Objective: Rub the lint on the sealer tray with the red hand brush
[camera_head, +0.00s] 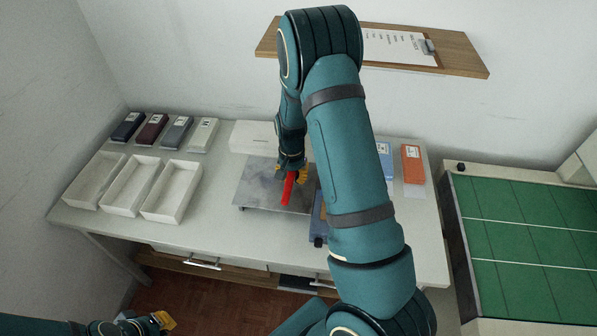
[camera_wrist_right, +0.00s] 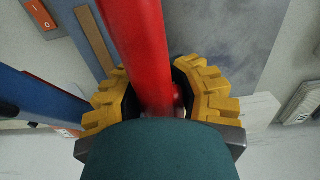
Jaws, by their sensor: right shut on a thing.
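The red hand brush (camera_head: 288,189) is in my right gripper (camera_head: 291,172), over the right half of the sealer tray (camera_head: 252,195), a grey metal plate on the table. In the right wrist view the red handle (camera_wrist_right: 145,50) runs between the yellow fingers of my right gripper (camera_wrist_right: 160,95), which is shut on it. The grey plate (camera_wrist_right: 230,30) lies beyond it. I cannot make out the lint or whether the brush touches the plate. My left gripper (camera_head: 160,320) is low at the left, away from the table; its opening is unclear.
Three white bins (camera_head: 175,192) stand at the table's left, with several dark and pale boxes behind. A white box (camera_head: 253,138) stands behind the tray. A blue object (camera_head: 318,225) is close on the tray's right, partly behind my arm. An orange-topped item (camera_head: 411,160) lies farther right.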

